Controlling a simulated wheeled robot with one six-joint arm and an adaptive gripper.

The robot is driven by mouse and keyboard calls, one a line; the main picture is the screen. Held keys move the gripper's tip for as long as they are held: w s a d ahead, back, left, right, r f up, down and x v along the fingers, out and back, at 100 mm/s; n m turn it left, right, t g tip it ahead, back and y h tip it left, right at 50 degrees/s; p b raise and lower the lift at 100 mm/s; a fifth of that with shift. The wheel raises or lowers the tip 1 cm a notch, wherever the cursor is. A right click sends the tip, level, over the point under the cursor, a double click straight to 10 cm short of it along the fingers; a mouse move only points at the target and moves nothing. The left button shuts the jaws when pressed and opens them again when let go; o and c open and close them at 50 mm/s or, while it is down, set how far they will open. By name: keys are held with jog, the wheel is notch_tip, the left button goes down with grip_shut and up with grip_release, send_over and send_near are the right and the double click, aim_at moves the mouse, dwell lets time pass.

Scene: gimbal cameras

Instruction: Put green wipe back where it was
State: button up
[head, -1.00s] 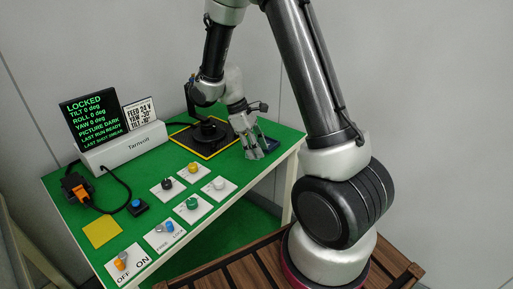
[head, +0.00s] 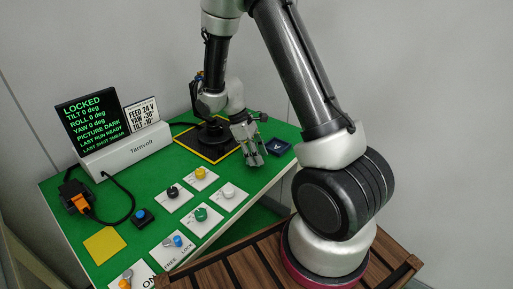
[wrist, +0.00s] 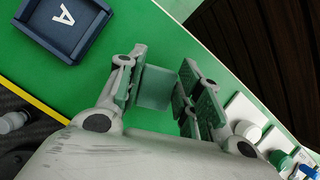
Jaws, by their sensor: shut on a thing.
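My gripper (head: 254,158) is over the right part of the green table, to the left of a dark blue tray (head: 279,147) marked with a letter. In the wrist view its two fingers (wrist: 158,86) are apart, with a flat green piece between them, which I take to be the green wipe (wrist: 153,88). The wipe is hard to tell from the green tabletop and is not clear in the head view.
A camera mount (head: 207,135) stands on a yellow-edged dark square left of my gripper. Several knobs on white plates, such as the green knob (head: 201,214), lie in front. A display unit (head: 122,150) reads LOCKED. A yellow square (head: 105,244) lies front left.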

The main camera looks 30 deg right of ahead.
jog(key=shift+f, duration=0.5)
jog(key=shift+f, duration=0.5)
jog(key=o, duration=0.9)
jog(key=shift+o, duration=0.2)
jog(key=shift+r, duration=0.1)
jog(key=v, duration=1.2)
jog(key=s+d+r+m+t+y, duration=0.3)
jog(key=s+r+m+t, duration=0.4)
jog(key=s+r, duration=1.2)
jog(key=s+d+m, duration=0.1)
jog(key=s+m, duration=0.1)
jog(key=s, duration=0.1)
jog(key=shift+s+t, duration=0.3)
jog(key=shift+t, duration=0.1)
